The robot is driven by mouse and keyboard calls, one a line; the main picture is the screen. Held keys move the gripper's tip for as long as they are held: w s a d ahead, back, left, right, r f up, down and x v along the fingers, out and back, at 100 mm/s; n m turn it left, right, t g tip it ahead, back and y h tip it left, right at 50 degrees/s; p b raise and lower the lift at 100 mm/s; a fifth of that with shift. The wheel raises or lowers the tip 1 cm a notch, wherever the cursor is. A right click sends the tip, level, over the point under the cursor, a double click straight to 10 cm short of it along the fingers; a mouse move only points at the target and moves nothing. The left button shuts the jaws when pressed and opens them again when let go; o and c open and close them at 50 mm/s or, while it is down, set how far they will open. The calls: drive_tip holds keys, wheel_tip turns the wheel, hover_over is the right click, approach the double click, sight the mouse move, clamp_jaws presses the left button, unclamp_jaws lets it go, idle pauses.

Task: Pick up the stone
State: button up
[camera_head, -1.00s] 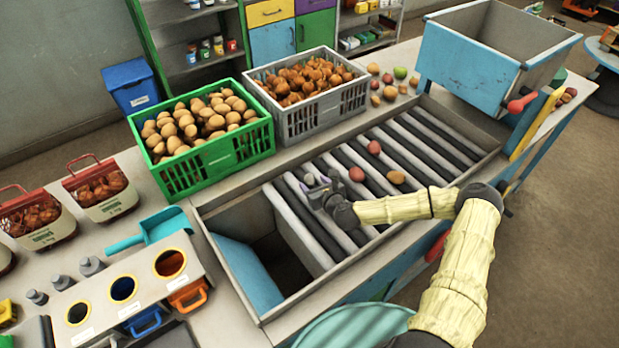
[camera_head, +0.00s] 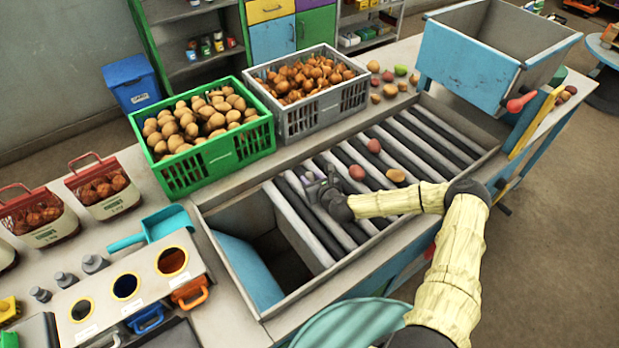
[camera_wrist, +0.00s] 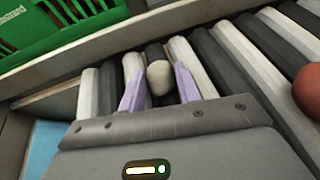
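In the wrist view, the stone (camera_wrist: 160,77) is a small pale grey, rounded lump on the rollers. It lies between the two purple fingers of my gripper (camera_wrist: 159,88), which stand apart on either side of it. A narrow gap shows beside the stone, so the fingers do not look closed on it. In the head view my gripper (camera_head: 322,190) is low over the left part of the roller bed (camera_head: 420,147). The stone cannot be made out there; my gripper hides it.
A reddish potato (camera_head: 357,173), another red one (camera_head: 374,146) and a tan one (camera_head: 396,175) lie on the rollers to the right. A green crate (camera_head: 228,150) and a grey crate (camera_head: 325,122) stand behind. An open bin (camera_head: 250,275) lies to the left.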

sight(312, 180)
drive_tip(key=shift+c, duration=1.2)
wheel_tip(312, 180, up, 10)
drive_tip(key=b, duration=0.2)
drive_tip(key=shift+d, duration=0.1)
